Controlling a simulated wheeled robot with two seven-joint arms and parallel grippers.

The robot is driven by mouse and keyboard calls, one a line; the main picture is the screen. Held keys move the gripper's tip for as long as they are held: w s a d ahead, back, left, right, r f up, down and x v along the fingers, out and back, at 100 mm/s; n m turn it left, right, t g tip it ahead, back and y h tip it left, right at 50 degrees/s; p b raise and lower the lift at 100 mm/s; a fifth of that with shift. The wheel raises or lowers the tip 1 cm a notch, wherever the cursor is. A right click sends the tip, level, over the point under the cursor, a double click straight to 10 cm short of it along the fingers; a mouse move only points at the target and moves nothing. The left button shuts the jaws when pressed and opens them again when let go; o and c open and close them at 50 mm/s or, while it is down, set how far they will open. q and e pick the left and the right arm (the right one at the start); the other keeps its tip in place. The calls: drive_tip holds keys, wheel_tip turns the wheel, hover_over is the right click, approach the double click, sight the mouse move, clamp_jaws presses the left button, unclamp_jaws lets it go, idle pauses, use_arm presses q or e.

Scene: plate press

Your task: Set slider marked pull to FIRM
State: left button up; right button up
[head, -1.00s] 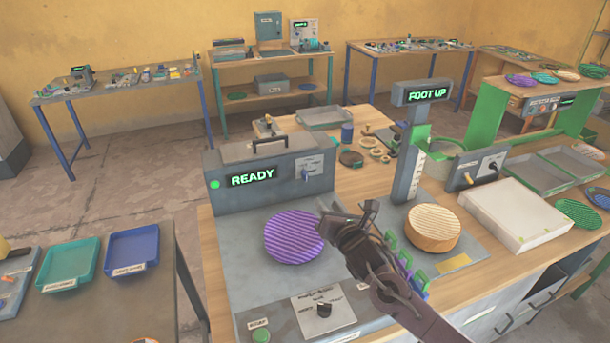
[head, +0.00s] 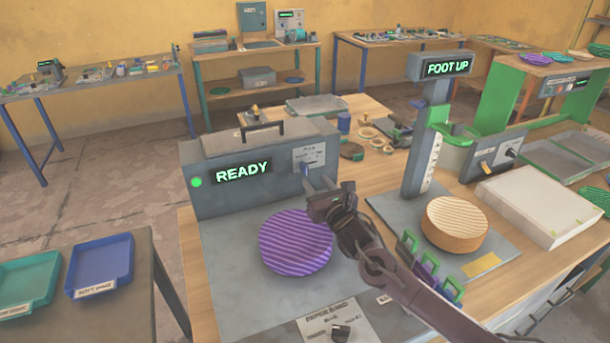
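The grey machine (head: 238,184) with a lit READY display stands in the middle. A pale label panel (head: 308,153) is on the right of its front, with small print I cannot read. A small blue handle (head: 305,170) sits at the panel's lower part; it looks like a slider, but its marking is not legible. My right gripper (head: 319,183) is just below and right of this handle, fingers pointing up at the panel. Its fingers look apart with nothing between them; I cannot tell whether they touch the handle. My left gripper is not in view.
A purple ribbed disc (head: 296,243) lies on the machine's base below my gripper. A panel with a dark knob (head: 340,333) is at the front. A FOOT UP post (head: 432,110), a tan ribbed disc (head: 457,223) and a white box (head: 535,205) stand to the right.

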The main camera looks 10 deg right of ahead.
sight(307, 169)
drive_tip(key=w+b, duration=0.1)
drive_tip(key=w, duration=0.2)
drive_tip(key=w+a+b, duration=0.1)
drive_tip(key=w+b, duration=0.1)
drive_tip(key=shift+w+a+b, duration=0.1)
drive_tip(key=shift+w+b, duration=0.2)
drive_tip(key=shift+w, duration=0.1)
drive_tip(key=shift+w+r, duration=0.1)
drive_tip(key=shift+w, duration=0.2)
drive_tip(key=shift+r, duration=0.1)
clamp_jaws()
